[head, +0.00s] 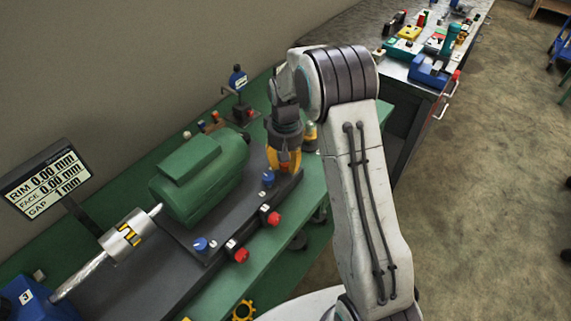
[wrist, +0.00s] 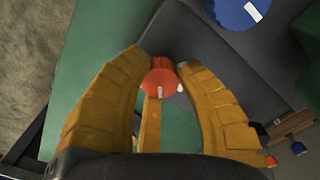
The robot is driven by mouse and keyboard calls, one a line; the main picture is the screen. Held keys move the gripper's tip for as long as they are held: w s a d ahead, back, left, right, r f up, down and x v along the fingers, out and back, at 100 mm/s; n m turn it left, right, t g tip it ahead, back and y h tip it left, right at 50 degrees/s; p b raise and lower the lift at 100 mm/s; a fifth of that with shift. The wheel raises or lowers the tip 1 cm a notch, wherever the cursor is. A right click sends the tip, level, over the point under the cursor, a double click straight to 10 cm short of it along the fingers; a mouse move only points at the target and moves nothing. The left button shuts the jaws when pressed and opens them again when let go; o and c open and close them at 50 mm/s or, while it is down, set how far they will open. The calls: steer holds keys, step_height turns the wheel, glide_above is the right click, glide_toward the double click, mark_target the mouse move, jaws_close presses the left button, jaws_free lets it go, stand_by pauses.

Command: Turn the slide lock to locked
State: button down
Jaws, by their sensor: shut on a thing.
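My gripper (head: 284,162) points down at the far right end of the dark machine base, beyond the green motor. In the wrist view my gripper (wrist: 166,66) has its yellow fingers closed around a red knob (wrist: 158,84) with a short pale mark on its face. The knob is at the edge of the grey base over the green bench. In the head view only a bit of red shows between the fingers. No label names the slide lock, so I cannot tell whether this knob belongs to it.
The green motor (head: 190,178) stands left of my gripper. A blue knob (head: 268,178) is close by it, and it also shows in the wrist view (wrist: 238,12). Two red knobs (head: 274,218) (head: 242,256) stick out along the front. A display (head: 46,180) stands at left.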

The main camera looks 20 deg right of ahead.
steer(key=m, duration=0.3)
steer(key=shift+f+m+b, duration=0.15)
steer(key=shift+m+b, duration=0.15)
steer(key=shift+b, duration=0.05)
steer(key=shift+m, duration=1.7)
steer(key=c, duration=0.8)
jaws_free()
steer(key=shift+c, duration=0.2)
steer(key=shift+r, duration=0.2)
step_height(320, 180, up, 12)
steer(key=shift+f, duration=0.1)
